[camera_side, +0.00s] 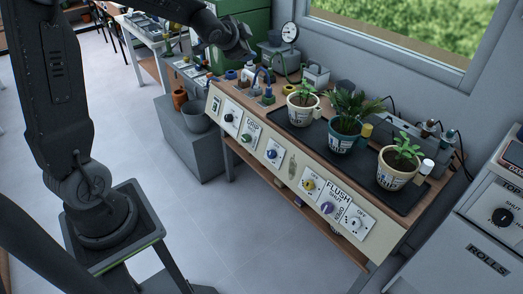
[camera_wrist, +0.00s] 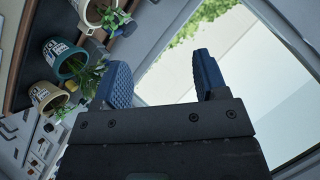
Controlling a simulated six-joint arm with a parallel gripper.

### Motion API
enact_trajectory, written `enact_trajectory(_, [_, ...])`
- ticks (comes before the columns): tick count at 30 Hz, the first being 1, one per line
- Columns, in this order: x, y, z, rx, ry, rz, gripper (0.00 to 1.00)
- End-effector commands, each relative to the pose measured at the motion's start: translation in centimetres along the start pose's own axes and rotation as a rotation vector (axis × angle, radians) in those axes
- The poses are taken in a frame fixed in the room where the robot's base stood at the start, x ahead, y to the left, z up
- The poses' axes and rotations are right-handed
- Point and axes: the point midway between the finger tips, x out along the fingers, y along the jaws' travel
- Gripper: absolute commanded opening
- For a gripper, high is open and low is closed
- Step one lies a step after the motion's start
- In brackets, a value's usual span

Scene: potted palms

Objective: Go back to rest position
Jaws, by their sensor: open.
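My gripper (camera_wrist: 165,82) shows in the wrist view with two blue ridged fingers spread apart and nothing between them. In the side view my arm reaches across the top left, and its wrist end is up near the green cabinet, above and left of the bench. The fingers are hard to make out there. Three potted plants stand upright on a dark tray (camera_side: 318,142): a cream pot (camera_side: 300,114) at left, a teal pot (camera_side: 343,141) with a palm in the middle, and a beige pot (camera_side: 395,174) at right. My gripper is well apart from them.
The bench front panel (camera_side: 290,170) carries several knobs and labels. A gauge (camera_side: 289,32), tools and small bottles (camera_side: 448,136) stand along the bench's back. A window (camera_side: 420,25) is behind. A grey cabinet (camera_side: 480,245) marked ROLLS stands at right. The floor (camera_side: 240,235) before the bench is clear.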

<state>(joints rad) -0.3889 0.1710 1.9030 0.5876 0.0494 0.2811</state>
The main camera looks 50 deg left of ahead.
Motion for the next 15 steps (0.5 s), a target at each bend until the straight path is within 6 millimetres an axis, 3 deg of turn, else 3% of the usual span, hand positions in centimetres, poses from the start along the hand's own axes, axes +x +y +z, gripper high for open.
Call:
enact_trajectory(1, [-3.0, 1.0, -0.9, -0.05, -0.017, 0.018, 0.66])
enact_trajectory(7, [-13.0, 6.0, -1.0, -0.26, -0.123, 0.136, 0.66])
enact_trajectory(12, [-20.9, 11.3, 0.9, -0.411, -0.216, 0.277, 0.66])
enact_trajectory(15, [-24.7, 14.2, 2.5, -0.476, -0.268, 0.363, 0.66])
